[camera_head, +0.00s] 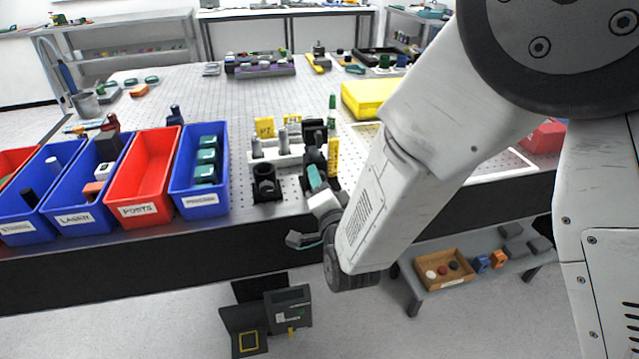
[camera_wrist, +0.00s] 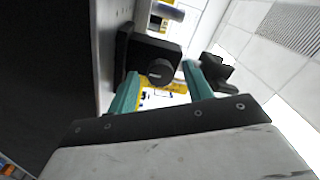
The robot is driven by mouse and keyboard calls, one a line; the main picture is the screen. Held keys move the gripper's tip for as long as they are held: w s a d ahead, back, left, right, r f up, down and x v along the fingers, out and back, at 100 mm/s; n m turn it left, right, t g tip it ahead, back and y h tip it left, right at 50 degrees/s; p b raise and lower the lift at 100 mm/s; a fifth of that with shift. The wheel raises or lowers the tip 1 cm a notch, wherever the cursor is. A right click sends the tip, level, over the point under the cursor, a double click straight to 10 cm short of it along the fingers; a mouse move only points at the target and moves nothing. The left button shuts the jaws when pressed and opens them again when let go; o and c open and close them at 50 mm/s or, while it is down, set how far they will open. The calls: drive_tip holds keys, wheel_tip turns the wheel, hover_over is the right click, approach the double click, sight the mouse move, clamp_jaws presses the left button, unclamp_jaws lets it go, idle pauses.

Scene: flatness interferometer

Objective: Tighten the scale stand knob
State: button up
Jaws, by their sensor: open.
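The scale stand shows in the head view as a dark upright with a yellow scale (camera_head: 333,155) near the bench's front edge, partly behind my gripper. In the wrist view a dark round knob (camera_wrist: 160,71) with a light mark sits on a black block (camera_wrist: 150,48), with yellow parts behind it. My gripper (camera_wrist: 162,78) is open, its teal fingers on either side of the knob. I cannot tell whether either finger touches it. In the head view my gripper (camera_head: 315,180) reaches up to the stand from the front, and the knob is hidden.
A black holder (camera_head: 265,183) stands just left of the stand. Blue and red bins, including the red posts bin (camera_head: 146,172), line the front edge further left. A yellow box (camera_head: 370,97) lies behind. A low shelf with a wooden tray (camera_head: 444,270) is below right.

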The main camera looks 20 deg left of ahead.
drive_tip(key=v, duration=0.7)
drive_tip(key=shift+s, duration=0.25)
wheel_tip(320, 180, down, 9)
drive_tip(key=s+n+g+h, duration=0.2)
drive_tip(key=s+n+g, duration=0.15)
drive_tip(key=g, duration=0.25)
drive_tip(key=s+d+f+n+g+h, duration=0.1)
drive_tip(key=s+d+n+g+h, duration=0.15)
drive_tip(key=d+g, duration=0.2)
drive_tip(key=s+d+r+g+h, duration=0.1)
drive_tip(key=s+d+r, duration=0.3)
drive_tip(key=d+r, duration=0.3)
drive_tip(key=s+d+r+g+h, duration=0.1)
drive_tip(key=s+d+r, duration=0.3)
drive_tip(key=d, duration=1.2)
drive_tip(key=s+d+r+g+h, duration=0.1)
drive_tip(key=s+d+r+h, duration=0.2)
drive_tip(key=d+r, duration=0.9)
drive_tip(key=shift+s+d+r+g, duration=0.25)
drive_tip(key=shift+s+d+g, duration=0.1)
drive_tip(key=shift+s, duration=0.65)
